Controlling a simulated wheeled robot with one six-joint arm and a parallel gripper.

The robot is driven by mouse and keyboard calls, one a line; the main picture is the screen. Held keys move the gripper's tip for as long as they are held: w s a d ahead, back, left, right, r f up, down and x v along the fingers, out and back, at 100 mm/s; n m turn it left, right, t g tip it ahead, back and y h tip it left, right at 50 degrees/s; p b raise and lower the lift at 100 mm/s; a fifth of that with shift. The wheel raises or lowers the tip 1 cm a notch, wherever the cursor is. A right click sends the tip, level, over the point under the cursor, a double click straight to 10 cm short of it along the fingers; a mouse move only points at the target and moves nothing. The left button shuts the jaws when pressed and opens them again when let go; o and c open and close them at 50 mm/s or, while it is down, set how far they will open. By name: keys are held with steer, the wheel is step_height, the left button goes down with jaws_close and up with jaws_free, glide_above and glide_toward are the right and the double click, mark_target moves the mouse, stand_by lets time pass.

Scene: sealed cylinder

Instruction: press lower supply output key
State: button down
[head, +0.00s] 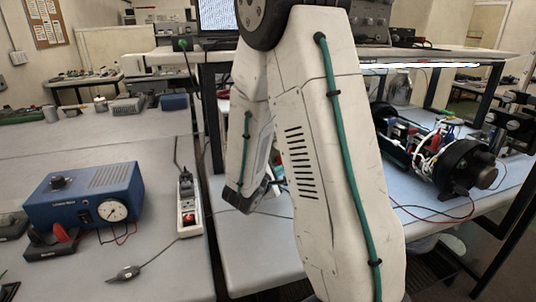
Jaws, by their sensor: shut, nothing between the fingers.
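A stack of grey bench instruments (368,22) stands on the raised shelf at the top, just right of my arm. It may include the supply, but its keys are too small to make out and its left part is hidden by my arm. My white arm with a green cable fills the middle of the head view. My gripper does not show; the far end of the arm goes behind the nearer link.
A blue box with a dial (84,196) and a power strip (188,203) lie on the left bench. A black cylinder assembly with wires (452,165) lies on the right bench. The raised shelf (440,57) spans the back. The left bench's middle is mostly clear.

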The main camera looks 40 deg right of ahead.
steer(key=shift+w+f, duration=0.1)
steer(key=shift+w, duration=0.05)
steer(key=shift+w+d, duration=0.65)
steer(key=shift+w, duration=0.65)
steer(key=shift+w+d, duration=0.65)
steer(key=shift+w, duration=0.65)
steer(key=shift+w+d, duration=0.65)
steer(key=shift+w, duration=0.65)
steer(key=shift+w+d, duration=0.15)
steer(key=shift+w, duration=0.2)
steer(key=shift+w+d, duration=0.15)
steer(key=shift+w, duration=0.2)
steer(key=shift+s, duration=0.1)
steer(key=shift+s+a, duration=0.35)
steer(key=shift+s, duration=0.3)
steer(key=shift+s+a, duration=0.35)
steer(key=shift+s, duration=0.4)
steer(key=shift+s+a, duration=0.4)
steer(key=shift+s, duration=0.35)
steer(key=shift+s+a, duration=0.35)
steer(key=shift+s, duration=0.4)
